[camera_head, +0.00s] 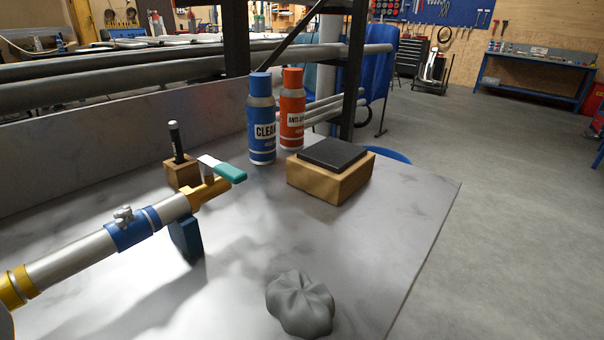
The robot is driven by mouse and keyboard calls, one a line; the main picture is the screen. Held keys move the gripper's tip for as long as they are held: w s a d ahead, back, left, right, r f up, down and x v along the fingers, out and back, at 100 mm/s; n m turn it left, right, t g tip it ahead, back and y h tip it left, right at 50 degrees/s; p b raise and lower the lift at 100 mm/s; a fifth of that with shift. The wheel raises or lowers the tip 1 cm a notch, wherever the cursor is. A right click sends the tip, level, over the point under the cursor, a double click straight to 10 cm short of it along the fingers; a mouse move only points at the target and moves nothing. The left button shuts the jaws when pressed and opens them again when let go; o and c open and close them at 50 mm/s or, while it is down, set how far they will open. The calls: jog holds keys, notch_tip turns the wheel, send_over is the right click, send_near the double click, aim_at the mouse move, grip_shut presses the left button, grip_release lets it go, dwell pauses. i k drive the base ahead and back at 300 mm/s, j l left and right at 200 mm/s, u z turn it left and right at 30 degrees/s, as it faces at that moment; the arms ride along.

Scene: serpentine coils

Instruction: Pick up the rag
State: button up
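The rag (301,303) is a grey, crumpled lump.
Behind stand a marker in a wooden block (182,174), a blue bottle (261,120), an orange bottle (291,110) and a black-topped wooden block (330,181).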

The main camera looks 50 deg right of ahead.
aim_at(304, 308)
jog(key=z, duration=0.85)
jog(key=k+l, duration=0.05)
